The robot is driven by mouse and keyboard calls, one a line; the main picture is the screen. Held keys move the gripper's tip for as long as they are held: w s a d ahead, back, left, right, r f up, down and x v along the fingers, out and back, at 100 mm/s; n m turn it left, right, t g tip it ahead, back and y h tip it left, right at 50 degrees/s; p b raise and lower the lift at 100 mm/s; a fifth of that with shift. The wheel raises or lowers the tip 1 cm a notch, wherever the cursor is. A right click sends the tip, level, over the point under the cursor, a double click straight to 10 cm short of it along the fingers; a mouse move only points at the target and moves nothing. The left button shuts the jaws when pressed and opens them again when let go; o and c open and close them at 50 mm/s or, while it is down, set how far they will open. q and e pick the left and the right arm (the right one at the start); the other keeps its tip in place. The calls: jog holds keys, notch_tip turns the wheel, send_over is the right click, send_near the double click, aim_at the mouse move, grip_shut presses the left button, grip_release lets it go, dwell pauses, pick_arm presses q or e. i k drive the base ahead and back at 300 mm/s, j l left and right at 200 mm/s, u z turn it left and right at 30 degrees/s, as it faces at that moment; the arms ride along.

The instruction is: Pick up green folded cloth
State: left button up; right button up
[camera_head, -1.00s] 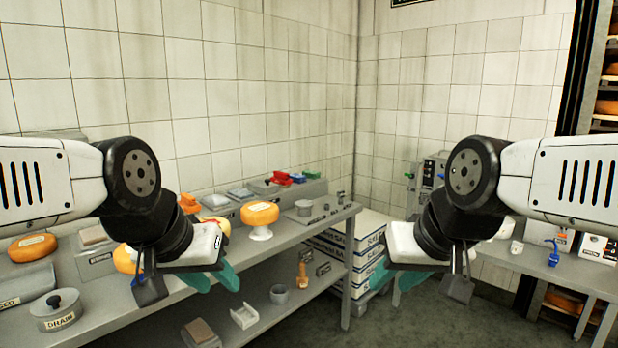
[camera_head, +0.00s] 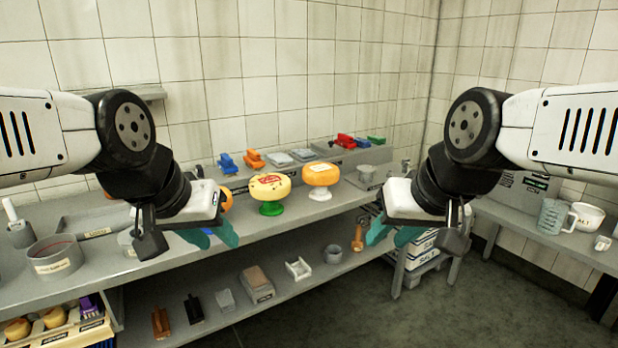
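I cannot make out a green folded cloth for certain in the head view. A small green item (camera_head: 376,140) lies at the back right of the upper shelf, too small to tell what it is. My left gripper (camera_head: 215,239) has teal fingers that stand apart, empty, in front of the work table. My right gripper (camera_head: 388,238) also has its teal fingers apart and empty, right of the middle. Both are well short of the small green item. The grippers and arms hide parts of the table.
A long grey table (camera_head: 285,222) carries a yellow cheese (camera_head: 269,187) on a green stand, an orange cheese (camera_head: 321,174) on a white stand, and a round grey container (camera_head: 55,262). Its lower shelf holds several small items. A side table (camera_head: 520,220) bears a jug (camera_head: 553,216). Floor (camera_head: 440,310) is clear.

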aim_at(377, 140)
jog(key=i+l+u, duration=0.15)
jog(key=u, duration=0.2)
jog(key=i+l+u, duration=0.1)
jog(key=l+u, duration=0.25)
jog(key=i+l+u, duration=0.1)
jog(key=u, duration=0.3)
jog(key=i+l+u, duration=0.15)
jog(key=l+u, duration=0.25)
jog(key=l, duration=1.05)
jog(key=l+u, duration=0.35)
jog(key=l, duration=1.05)
jog(key=k+l, duration=0.1)
jog(key=l, duration=2.2)
